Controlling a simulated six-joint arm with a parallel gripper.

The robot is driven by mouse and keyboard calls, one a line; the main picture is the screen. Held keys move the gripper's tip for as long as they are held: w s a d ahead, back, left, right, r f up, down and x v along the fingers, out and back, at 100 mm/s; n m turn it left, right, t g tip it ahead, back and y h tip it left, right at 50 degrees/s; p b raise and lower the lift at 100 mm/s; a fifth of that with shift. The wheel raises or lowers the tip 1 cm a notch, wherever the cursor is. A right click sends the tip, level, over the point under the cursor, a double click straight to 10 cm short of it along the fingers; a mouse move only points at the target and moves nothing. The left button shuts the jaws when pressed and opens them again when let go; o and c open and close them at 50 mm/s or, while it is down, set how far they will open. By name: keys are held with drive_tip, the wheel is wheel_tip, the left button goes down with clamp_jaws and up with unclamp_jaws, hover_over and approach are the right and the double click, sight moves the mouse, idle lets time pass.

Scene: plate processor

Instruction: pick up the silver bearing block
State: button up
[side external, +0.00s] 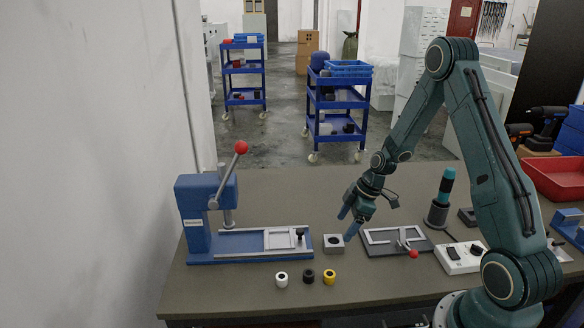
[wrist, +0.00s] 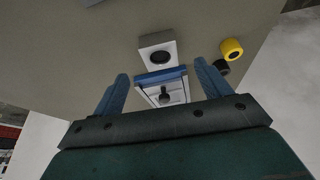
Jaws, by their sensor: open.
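The silver bearing block (side external: 333,241), a small grey block with a dark round hole in its top, sits on the table to the right of the blue press's base. In the wrist view the bearing block (wrist: 147,41) lies ahead of the fingers, near the top centre, with its dark hole showing. My gripper (side external: 352,222) is above the table, close to the block's upper right. In the wrist view my gripper (wrist: 163,80) shows two blue fingers wide apart with no object held between them.
The blue press (side external: 208,215) with a red-knobbed lever stands left. White, black and yellow rings (side external: 329,277) lie in front of the block. A dark plate with a silver frame (side external: 380,247) is right of it. A white switch box (side external: 460,257) and red tray (side external: 558,178) are farther right.

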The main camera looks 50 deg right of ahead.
sight(333, 242)
drive_tip(key=shift+w+a+f, duration=0.2)
drive_tip(key=shift+f, duration=0.4)
drive_tip(key=shift+x, duration=2.6)
drive_tip(key=c, duration=1.2)
drive_tip(key=shift+w+r, duration=0.1)
drive_tip(key=shift+r, duration=0.05)
wheel_tip(333, 242, up, 20)
drive_tip(key=shift+f, duration=0.1)
